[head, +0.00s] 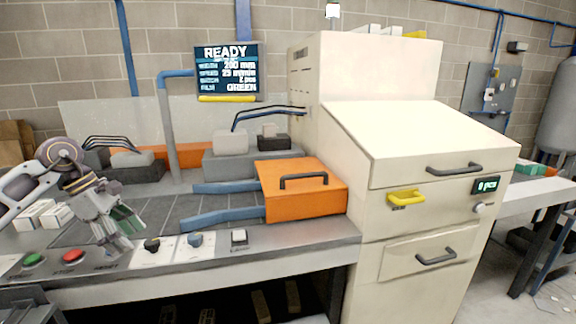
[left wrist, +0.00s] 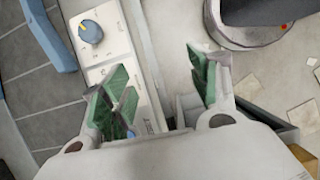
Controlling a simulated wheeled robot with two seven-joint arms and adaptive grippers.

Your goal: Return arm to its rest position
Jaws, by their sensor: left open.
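My left gripper (head: 123,226) comes in from the left in the head view, above the front edge of the machine's control panel (head: 215,247). Its fingers with green pads point down. In the left wrist view the left gripper (left wrist: 160,95) is open, with its two fingers apart and nothing between them. A blue-grey knob (left wrist: 91,31) on a white plate lies beyond the left finger, apart from it. My right gripper is in neither view.
The panel has a green button (head: 34,259), a red button (head: 73,256), a black knob (head: 152,245) and a small switch (head: 239,236). An orange cover (head: 300,200) and a cream cabinet (head: 400,150) stand to the right. A screen (head: 228,70) reads READY.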

